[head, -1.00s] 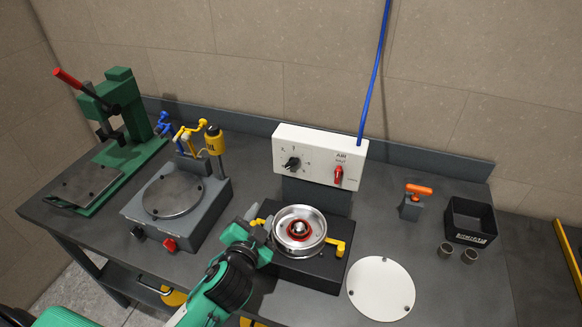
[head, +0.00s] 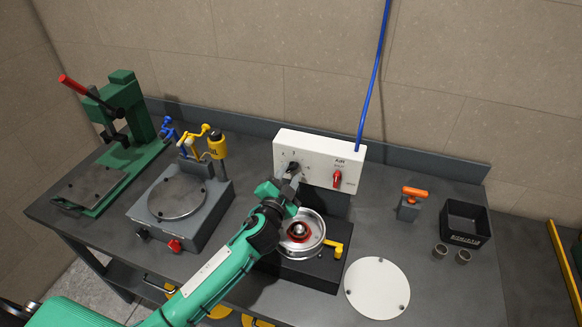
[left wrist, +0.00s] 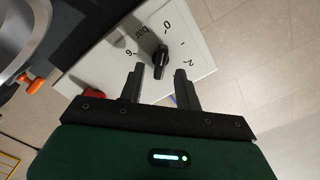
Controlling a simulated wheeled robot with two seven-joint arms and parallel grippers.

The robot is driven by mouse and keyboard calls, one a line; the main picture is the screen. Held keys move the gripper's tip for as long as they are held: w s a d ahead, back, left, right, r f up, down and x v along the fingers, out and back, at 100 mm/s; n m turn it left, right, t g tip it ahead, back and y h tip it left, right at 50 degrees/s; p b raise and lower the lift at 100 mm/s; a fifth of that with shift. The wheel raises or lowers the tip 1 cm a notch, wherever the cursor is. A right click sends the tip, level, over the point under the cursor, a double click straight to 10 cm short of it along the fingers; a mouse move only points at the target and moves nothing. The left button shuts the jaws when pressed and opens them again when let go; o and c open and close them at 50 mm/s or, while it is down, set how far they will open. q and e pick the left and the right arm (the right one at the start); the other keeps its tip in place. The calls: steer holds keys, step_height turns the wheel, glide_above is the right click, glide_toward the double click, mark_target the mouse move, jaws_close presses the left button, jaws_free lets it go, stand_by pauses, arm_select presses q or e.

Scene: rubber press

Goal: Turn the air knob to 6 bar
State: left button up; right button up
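The white control box (head: 318,150) stands at the back middle of the bench. Its black air knob (head: 293,167) is on the left of its face, partly covered by my left gripper (head: 289,180) in the head view. In the left wrist view the knob (left wrist: 160,60) sits just beyond and between the fingertips of my left gripper (left wrist: 156,72), with gaps on both sides. The fingers are open and hold nothing. The dial plate (left wrist: 105,62) shows 0, 2, 6 and "bar". The knob's exact setting is hard to read. My right gripper is not in view.
A red knob (head: 337,179) is on the right of the same box, with a blue hose (head: 372,80) above. Below stands a black fixture with a round metal dish (head: 318,238) and a yellow handle (head: 334,246). A white disc (head: 377,287) lies to the right.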

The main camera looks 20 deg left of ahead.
arm_select(q)
steer(key=shift+w, duration=1.1)
jaws_close()
